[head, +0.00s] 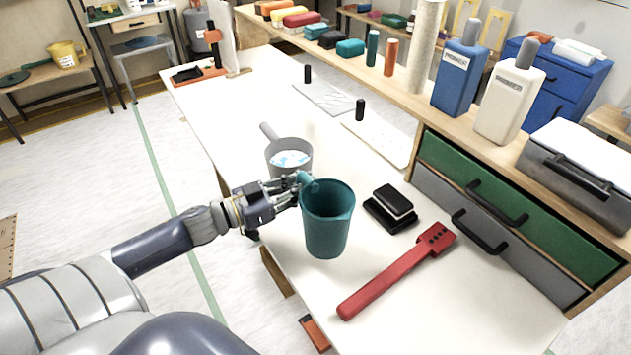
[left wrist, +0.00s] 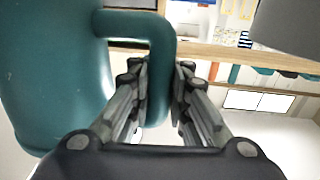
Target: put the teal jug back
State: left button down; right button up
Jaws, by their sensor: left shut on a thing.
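The teal jug (head: 327,225) is upright at the near left edge of the white table in the head view. I cannot tell whether its base touches the table. My left gripper (head: 297,187) is shut on the jug's handle, on its left side. In the left wrist view the handle (left wrist: 160,75) passes between the two fingers (left wrist: 160,100), and the jug's body (left wrist: 50,75) fills the left. My right gripper is not in view.
A grey pot (head: 289,158) with whitish contents stands just behind the jug. A black block-like brush (head: 391,207) and a red tool (head: 398,270) lie to its right. A shelf (head: 400,100) with bottles and drawers (head: 480,180) runs along the far side.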

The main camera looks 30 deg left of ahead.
pick_arm(q)
jog(key=w+f, duration=0.1)
jog(key=w, duration=0.1)
jog(key=w+a+f, duration=0.1)
jog(key=w+f, duration=0.1)
jog(key=w+a+f, duration=0.1)
jog(key=w, duration=0.1)
jog(key=shift+w+f+b, duration=0.15)
jog(key=shift+w+b, duration=0.15)
jog(key=shift+b, duration=0.05)
jog(key=c, duration=1.5)
grip_release()
jog(key=shift+f, duration=0.1)
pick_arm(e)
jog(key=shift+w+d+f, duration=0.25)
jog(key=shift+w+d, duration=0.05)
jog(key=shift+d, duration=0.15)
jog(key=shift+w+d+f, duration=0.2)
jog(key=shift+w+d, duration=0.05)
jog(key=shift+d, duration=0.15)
